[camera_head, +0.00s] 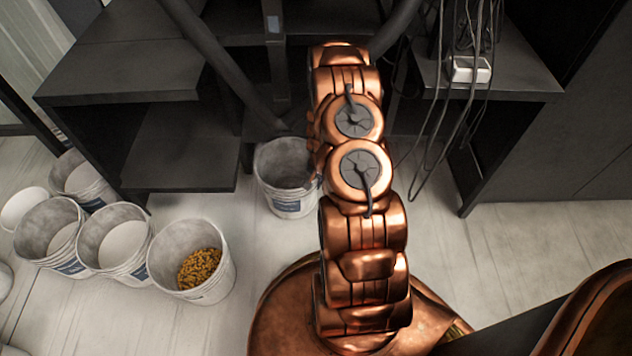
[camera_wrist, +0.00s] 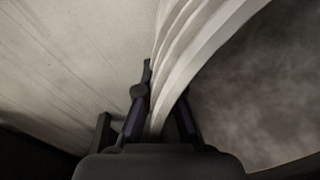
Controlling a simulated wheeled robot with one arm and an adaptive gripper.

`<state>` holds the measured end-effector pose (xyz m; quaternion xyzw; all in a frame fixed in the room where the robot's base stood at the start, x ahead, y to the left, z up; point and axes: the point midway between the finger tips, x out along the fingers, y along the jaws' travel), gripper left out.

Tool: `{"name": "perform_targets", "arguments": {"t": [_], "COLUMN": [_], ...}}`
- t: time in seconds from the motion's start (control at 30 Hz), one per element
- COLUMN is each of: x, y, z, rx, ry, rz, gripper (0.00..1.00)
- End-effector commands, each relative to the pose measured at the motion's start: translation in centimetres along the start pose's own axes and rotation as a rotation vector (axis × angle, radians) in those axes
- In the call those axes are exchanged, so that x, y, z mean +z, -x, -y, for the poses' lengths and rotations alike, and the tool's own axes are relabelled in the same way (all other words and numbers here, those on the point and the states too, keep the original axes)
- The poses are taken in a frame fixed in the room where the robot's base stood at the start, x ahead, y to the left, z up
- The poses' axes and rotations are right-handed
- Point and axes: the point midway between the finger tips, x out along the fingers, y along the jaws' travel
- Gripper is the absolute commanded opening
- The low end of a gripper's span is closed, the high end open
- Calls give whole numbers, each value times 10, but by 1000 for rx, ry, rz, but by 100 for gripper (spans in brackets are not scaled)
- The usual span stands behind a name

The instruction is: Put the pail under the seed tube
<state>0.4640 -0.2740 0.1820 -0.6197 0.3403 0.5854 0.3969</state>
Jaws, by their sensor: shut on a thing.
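A pale pail (camera_head: 285,200) with a blue label stands on the floor in the middle of the head view, partly behind my copper arm. A dark seed tube (camera_head: 222,65) slants down from the upper left, and its lower end shows close to the pail's back rim. I cannot tell its exact height over the pail. In the wrist view, my gripper (camera_wrist: 160,115) is shut on the ribbed pail wall (camera_wrist: 190,50), one finger on each side of it. The pail's inside is grey and looks empty. My gripper is hidden in the head view.
Several other pails stand at the left; the nearest pail (camera_head: 218,280) holds yellow seed. A dark shelf unit (camera_head: 180,150) stands left of the held pail. A dark cabinet (camera_head: 500,90) with hanging cables (camera_head: 440,130) is at the right. Floor is clear at the right.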

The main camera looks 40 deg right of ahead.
Motion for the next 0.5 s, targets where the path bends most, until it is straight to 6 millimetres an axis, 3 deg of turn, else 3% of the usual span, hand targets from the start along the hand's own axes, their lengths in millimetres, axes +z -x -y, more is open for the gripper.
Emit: {"name": "perform_targets", "arguments": {"t": [0.5], "x": [1], "y": [-4], "z": [1], "rx": [0], "ry": [2], "rz": [1], "gripper": [0]}}
